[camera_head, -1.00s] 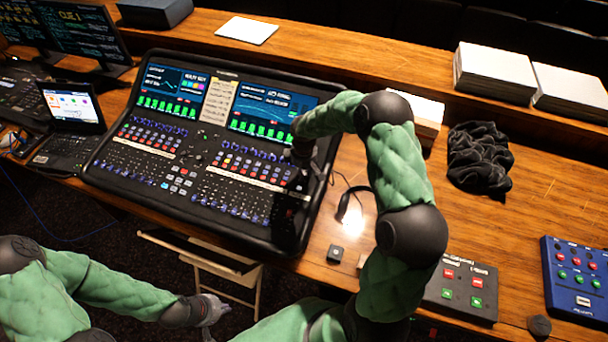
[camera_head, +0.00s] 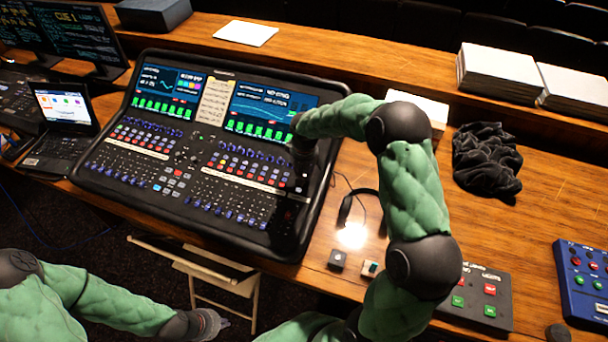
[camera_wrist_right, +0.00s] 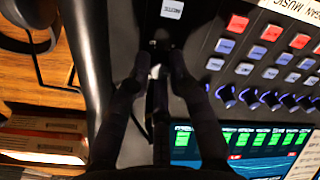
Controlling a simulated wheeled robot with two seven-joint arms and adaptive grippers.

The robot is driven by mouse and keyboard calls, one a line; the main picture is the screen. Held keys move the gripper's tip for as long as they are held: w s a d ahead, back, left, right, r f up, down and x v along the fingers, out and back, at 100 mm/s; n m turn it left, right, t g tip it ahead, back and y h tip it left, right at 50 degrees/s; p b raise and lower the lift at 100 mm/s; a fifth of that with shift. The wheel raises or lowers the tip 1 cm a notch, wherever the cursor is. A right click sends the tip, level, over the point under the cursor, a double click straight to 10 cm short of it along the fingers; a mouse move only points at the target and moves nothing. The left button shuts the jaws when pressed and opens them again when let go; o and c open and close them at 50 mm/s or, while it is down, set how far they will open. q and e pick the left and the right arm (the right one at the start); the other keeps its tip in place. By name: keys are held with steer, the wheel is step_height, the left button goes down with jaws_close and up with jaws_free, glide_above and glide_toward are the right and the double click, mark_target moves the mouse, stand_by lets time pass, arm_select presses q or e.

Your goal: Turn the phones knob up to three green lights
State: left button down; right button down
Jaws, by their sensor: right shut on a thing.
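The mixing desk (camera_head: 222,66) lies on the wooden table, with two lit screens showing green bars. My right gripper (camera_wrist_right: 160,62) is at the desk's right edge. In the right wrist view its fingers are closed around a small dark knob (camera_wrist_right: 160,44), beside a pale label (camera_wrist_right: 172,9) too blurred to read. The knob is mostly hidden by the fingers, and I cannot make out any lights by it. In the head view the right hand is a dark shape over the desk's right side. My left gripper (camera_head: 212,323) hangs low, off the table; its fingers are unclear.
Rows of buttons and blue-lit knobs (camera_wrist_right: 272,100) lie close to my right fingers. Headphones (camera_head: 347,203), a small black cube (camera_head: 338,258) and a grey button box (camera_head: 478,296) are to the right. A black cloth (camera_head: 486,160) lies further right. A laptop (camera_head: 62,108) stands left.

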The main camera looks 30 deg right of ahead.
steer(key=shift+w+r, duration=0.15)
stand_by(0.3)
steer(key=c, duration=1.1)
jaws_free()
steer(key=shift+c, duration=0.2)
step_height(320, 180, up, 12)
steer(key=s, duration=0.1)
steer(key=shift+a, duration=0.3)
